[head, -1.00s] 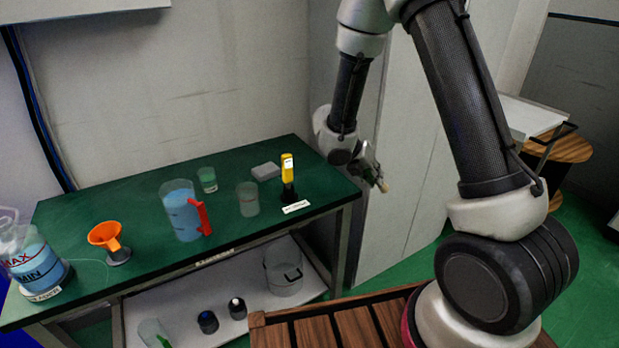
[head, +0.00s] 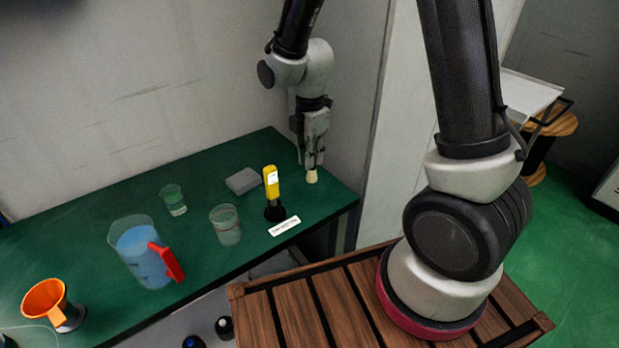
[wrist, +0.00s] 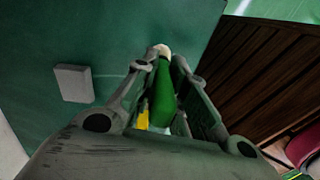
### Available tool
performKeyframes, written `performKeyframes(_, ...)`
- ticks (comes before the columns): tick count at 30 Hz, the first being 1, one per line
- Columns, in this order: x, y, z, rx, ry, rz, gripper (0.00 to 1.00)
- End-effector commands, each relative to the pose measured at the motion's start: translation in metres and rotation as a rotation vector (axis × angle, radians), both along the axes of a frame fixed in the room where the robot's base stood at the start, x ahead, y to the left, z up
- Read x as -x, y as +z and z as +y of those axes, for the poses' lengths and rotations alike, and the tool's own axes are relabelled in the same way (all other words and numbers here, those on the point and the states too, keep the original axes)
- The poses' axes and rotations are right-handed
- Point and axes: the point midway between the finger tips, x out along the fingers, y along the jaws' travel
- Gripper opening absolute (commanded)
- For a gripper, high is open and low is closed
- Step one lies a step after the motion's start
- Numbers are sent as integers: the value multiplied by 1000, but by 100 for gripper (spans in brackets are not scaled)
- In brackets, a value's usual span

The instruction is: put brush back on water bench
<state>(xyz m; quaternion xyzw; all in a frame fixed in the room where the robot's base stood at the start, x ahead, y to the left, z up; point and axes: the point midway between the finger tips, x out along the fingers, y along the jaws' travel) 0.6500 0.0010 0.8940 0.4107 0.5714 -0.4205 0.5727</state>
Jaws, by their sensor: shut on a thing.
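My gripper (head: 313,158) points down over the far right corner of the green-topped bench (head: 90,222). It is shut on the brush, whose pale bristle tip (head: 311,177) shows below the fingers in the head view. In the wrist view the brush's green handle (wrist: 163,98) lies between the two fingers (wrist: 165,85), with the pale tip beyond it. The brush is roughly upright, tip down. I cannot tell whether the tip touches the bench top.
Left of my gripper stand a yellow meter (head: 271,184) in a dark holder, a grey block (head: 242,181) and a white label (head: 285,227). Beakers (head: 226,228), a blue-filled jug (head: 138,255) and an orange funnel (head: 46,300) stand farther left. A wall rises close behind.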

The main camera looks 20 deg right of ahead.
Motion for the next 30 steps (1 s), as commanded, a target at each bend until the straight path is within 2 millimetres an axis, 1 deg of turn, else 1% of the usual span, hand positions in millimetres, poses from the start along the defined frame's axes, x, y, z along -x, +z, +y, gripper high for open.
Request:
performKeyframes(1,1,-9,-1,2,0,3,0)
performKeyframes(5,1,-21,-1,2,0,3,0)
performKeyframes(9,1,-44,-1,2,0,4,0)
performKeyframes(12,0,-56,-1,2,0,3,0)
performKeyframes(15,0,-60,-1,1,0,1,0)
performKeyframes(19,0,-60,-1,1,0,1,0)
performKeyframes(20,0,-60,-1,1,0,1,16)
performKeyframes(21,0,-60,-1,1,0,1,23)
performKeyframes(23,0,-60,-1,1,1,1,34)
performKeyframes(24,0,-60,-1,1,1,1,35)
performKeyframes(30,0,-59,-1,1,1,1,35)
